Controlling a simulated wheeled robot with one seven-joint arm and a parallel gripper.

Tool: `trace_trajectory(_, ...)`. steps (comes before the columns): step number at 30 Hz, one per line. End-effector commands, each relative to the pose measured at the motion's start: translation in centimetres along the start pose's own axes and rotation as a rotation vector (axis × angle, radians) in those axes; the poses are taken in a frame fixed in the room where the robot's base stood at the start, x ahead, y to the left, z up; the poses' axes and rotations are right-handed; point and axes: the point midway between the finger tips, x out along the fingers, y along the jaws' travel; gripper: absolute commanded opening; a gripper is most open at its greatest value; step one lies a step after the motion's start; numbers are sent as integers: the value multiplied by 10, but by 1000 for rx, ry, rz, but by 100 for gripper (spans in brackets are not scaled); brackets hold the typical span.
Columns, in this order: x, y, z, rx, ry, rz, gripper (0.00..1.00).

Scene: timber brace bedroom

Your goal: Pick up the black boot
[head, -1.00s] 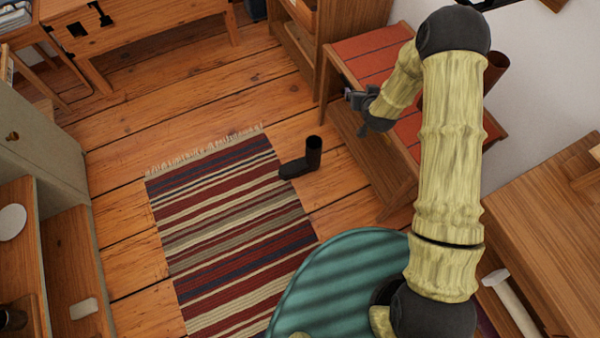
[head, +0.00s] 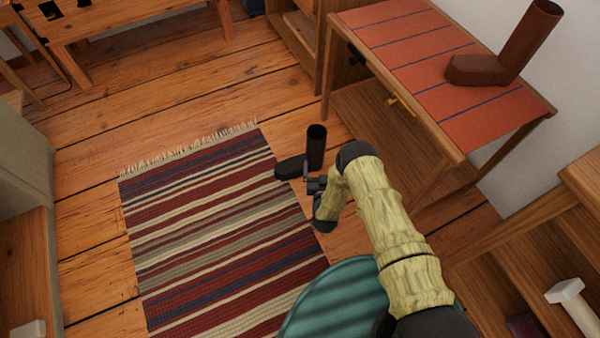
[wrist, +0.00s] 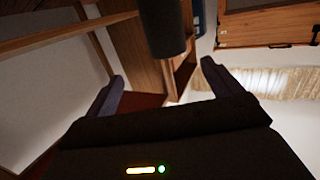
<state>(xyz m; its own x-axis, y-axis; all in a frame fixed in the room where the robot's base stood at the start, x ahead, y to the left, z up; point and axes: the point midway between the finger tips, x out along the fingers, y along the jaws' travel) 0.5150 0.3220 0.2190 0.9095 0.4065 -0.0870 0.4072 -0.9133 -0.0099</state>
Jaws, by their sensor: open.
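The black boot (head: 316,148) stands upright on the floor by the right edge of the striped rug, its toe pointing left onto the rug edge. My gripper (head: 310,184) is low and close beside the boot, on its near side in the head view. In the wrist view, a dark cylinder that looks like the boot's shaft (wrist: 162,28) shows at the top, beyond and between my two spread fingers (wrist: 163,70). The gripper is open and holds nothing. I cannot tell whether a finger touches the boot.
The striped rug (head: 200,231) covers the floor to the left. A red-topped wooden table (head: 412,55) stands at the right with a brown boot (head: 520,48) on it. A wooden unit with a pale hammer-like object (head: 575,300) is at lower right. Floor behind the boot is open.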

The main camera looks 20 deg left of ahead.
Motion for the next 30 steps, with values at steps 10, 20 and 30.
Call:
trace_trajectory(10, -31, -9, 75, -14, 90, 8, 91)
trace_trajectory(20, -28, -9, 74, -13, 89, 8, 91)
trace_trajectory(30, 23, -8, 73, -13, 91, 8, 91)
